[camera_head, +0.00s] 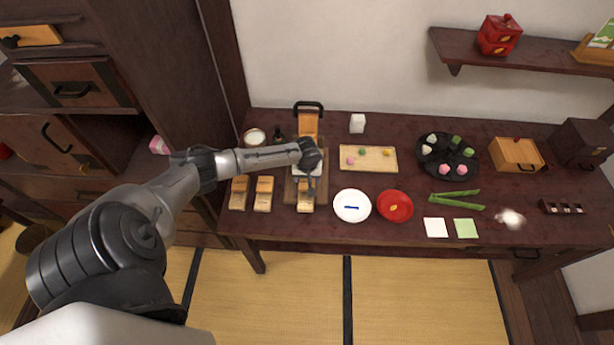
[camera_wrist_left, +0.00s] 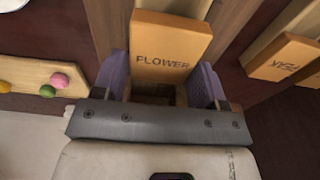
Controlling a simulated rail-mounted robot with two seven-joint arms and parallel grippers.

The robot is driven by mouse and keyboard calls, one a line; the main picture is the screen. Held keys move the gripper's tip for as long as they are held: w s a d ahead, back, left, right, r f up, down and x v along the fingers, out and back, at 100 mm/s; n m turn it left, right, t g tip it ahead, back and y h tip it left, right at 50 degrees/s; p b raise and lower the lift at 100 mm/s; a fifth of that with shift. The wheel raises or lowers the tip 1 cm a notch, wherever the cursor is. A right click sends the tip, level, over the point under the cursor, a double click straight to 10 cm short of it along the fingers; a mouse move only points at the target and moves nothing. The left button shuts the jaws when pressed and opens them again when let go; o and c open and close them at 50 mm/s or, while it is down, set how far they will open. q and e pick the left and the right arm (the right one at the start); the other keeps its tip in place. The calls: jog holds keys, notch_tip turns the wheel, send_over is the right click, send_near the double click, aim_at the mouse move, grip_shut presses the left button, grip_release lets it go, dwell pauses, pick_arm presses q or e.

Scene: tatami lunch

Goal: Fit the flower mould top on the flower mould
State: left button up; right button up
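A light-wood block marked FLOWER shows in the left wrist view (camera_wrist_left: 172,42), and in the head view (camera_head: 306,199) it lies at the front of a dark wooden board (camera_head: 291,190). My left gripper (camera_wrist_left: 161,78) points down there, its purple fingers on either side of the block's near end. Whether they press on it, I cannot tell. Below the label, between the fingers, is a wooden part with a dark recess, partly hidden by the gripper. I cannot tell whether it is the mould or its top. In the head view my left gripper (camera_head: 310,180) hides part of the board. My right gripper is not in view.
Two similar wooden pieces (camera_head: 264,193) (camera_head: 239,193) lie left of the board. A tray of sweets (camera_head: 382,168), a white plate (camera_head: 341,212) and a red plate (camera_head: 405,212) stand to the right. A black-handled wooden piece (camera_head: 308,123) stands behind.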

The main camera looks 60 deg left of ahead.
pick_arm(q)
jog(key=o, duration=0.4)
jog(key=r+p, duration=0.1)
jog(key=r, duration=0.3)
jog(key=r+p, duration=0.1)
jog(key=r, duration=0.4)
jog(key=d+r+p, duration=0.1)
jog(key=r, duration=0.3)
jog(key=shift+s+d+r, duration=0.1)
jog(key=shift+s+r, duration=0.3)
